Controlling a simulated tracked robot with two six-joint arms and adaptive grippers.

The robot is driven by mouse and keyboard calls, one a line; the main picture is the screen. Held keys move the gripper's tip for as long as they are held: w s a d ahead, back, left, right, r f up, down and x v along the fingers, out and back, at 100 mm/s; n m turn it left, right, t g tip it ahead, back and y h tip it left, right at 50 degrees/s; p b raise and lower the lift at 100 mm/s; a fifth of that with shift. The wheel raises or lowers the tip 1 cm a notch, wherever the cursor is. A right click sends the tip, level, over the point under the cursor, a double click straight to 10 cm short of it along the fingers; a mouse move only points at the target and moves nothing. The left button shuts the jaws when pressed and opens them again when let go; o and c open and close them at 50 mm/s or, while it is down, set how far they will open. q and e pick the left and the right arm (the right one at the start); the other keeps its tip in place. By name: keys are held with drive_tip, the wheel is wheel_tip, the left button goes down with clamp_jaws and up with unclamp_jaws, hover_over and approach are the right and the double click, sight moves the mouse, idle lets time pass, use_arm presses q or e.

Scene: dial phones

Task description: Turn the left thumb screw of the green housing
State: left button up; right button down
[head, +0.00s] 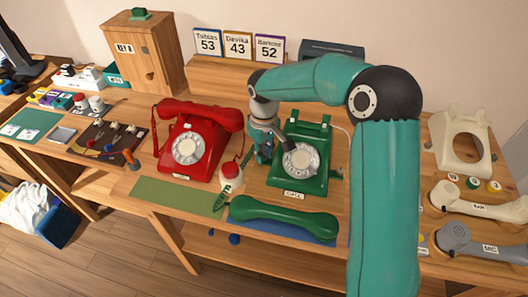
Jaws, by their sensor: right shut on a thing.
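The green housing (316,184) is a dial phone body with a pale dial (300,160) and a name label on its front. It stands on the wooden table, right of the red phone. My right arm arches over it from the right. My right gripper (268,152) points down at the housing's left side and is shut. The left thumb screw is hidden behind the fingers, which appear closed on it. Its turn angle cannot be seen. The green handset (284,219) lies apart on a blue mat (326,238) in front. My left gripper is not in view.
A cream housing (458,145) and handsets (470,203) lie right. Tools lie on a dark mat (110,150). The green mat (180,196) has free room.

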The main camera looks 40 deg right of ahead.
drive_tip(key=c, duration=1)
unclamp_jaws()
drive_tip(key=shift+r, duration=4)
